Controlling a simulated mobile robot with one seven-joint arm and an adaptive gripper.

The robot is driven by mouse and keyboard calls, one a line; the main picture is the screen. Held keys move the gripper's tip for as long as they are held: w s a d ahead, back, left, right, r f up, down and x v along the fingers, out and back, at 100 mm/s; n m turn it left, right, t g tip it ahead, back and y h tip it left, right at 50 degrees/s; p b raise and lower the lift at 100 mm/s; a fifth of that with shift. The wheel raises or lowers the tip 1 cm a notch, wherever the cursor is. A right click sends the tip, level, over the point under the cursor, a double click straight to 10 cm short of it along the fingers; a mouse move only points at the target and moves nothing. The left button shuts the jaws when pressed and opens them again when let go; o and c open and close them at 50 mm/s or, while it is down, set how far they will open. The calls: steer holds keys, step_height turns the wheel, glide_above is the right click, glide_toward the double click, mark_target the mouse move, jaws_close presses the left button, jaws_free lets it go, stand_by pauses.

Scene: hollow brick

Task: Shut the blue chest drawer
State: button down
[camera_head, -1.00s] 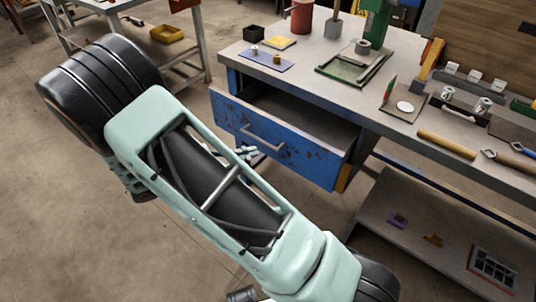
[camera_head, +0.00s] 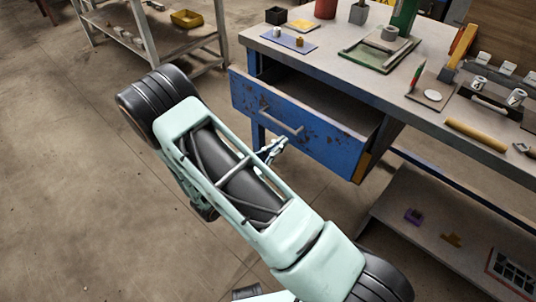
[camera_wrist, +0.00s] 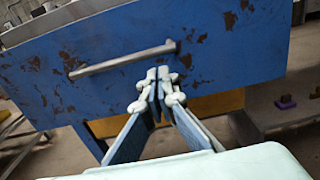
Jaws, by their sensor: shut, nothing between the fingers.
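The blue chest drawer (camera_head: 305,123) is pulled out from under the workbench, its inside showing from above. Its front is worn blue with rust-brown chips and carries a grey bar handle (camera_head: 275,118). In the wrist view the drawer front (camera_wrist: 220,45) fills the upper part, with the handle (camera_wrist: 122,59) slanting across it. My gripper (camera_wrist: 158,78) is shut and empty, its fingertips close below the right end of the handle. I cannot tell whether they touch the drawer. In the head view my gripper (camera_head: 274,149) is small and partly hidden by my arm, just in front of the drawer.
The workbench top (camera_head: 350,85) holds a green tray (camera_head: 380,56), a blue mat (camera_head: 288,40), a wooden rolling pin shape (camera_head: 476,135) and mugs. A low shelf (camera_head: 430,215) lies at right. A side table (camera_head: 160,35) stands at back left. The floor at left is open.

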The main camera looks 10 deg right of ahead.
mark_target(290, 135)
steer(key=shift+x, duration=2.45)
steer(key=b+x, duration=0.1)
steer(key=x, duration=1.3)
steer(key=shift+w+d, duration=0.15)
steer(key=shift+d, duration=0.1)
steer(key=shift+w+d, duration=0.35)
steer(key=shift+d, duration=0.1)
steer(key=shift+r, duration=0.1)
